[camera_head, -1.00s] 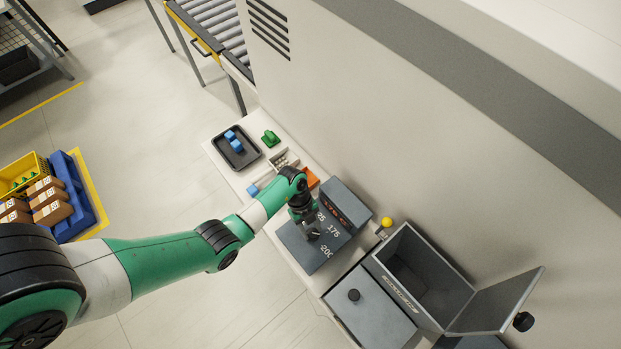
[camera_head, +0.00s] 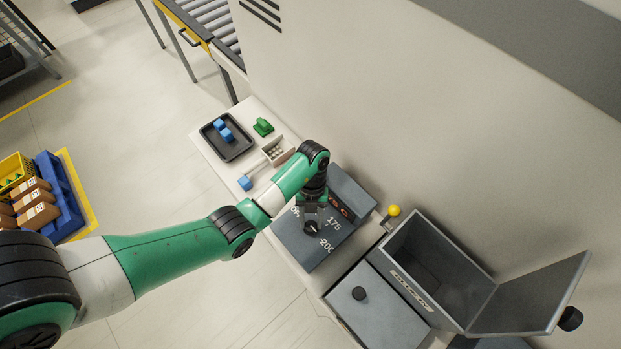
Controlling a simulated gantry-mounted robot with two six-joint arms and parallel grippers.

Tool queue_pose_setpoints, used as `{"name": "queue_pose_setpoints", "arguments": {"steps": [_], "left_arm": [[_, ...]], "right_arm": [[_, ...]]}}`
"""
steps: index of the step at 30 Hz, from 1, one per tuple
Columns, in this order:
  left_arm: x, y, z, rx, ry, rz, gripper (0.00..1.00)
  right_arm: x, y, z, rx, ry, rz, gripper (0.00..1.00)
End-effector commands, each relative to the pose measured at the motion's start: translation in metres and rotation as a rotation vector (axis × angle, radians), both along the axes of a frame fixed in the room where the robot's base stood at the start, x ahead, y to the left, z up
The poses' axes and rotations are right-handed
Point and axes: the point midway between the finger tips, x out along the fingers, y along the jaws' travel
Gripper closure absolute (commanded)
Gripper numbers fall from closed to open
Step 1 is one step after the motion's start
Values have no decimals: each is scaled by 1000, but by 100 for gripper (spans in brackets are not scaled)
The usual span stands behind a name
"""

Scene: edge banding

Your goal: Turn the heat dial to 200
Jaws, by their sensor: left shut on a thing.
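The heat dial's grey panel (camera_head: 300,252) sits on the bench in the middle of the view, with the white marks 175 and 200 readable and another mark partly covered. The dark dial (camera_head: 312,227) is on this panel, mostly hidden under my gripper. My left gripper (camera_head: 313,217) points down at the dial from above and is shut on it. Where the dial points cannot be made out. My right gripper is not in view.
A black tray (camera_head: 227,153) with blue pieces and a green piece (camera_head: 263,127) stand at the back left of the bench.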

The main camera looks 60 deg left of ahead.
Motion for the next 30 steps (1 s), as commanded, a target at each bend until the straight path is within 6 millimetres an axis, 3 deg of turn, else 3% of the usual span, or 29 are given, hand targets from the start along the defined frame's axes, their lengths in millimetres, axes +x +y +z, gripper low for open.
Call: {"name": "queue_pose_setpoints", "arguments": {"steps": [13, 14, 18, 30], "left_arm": [[0, -1, 0, -1, -2, -13, 100], [0, -1, -1, -1, -2, -13, 52], [0, -1, 0, -1, -2, -12, 27], [3, -4, 7, 0, -1, -22, 24]], "right_arm": [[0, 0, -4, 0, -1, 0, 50], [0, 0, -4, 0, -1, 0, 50], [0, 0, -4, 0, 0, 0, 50], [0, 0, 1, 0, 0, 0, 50]]}}
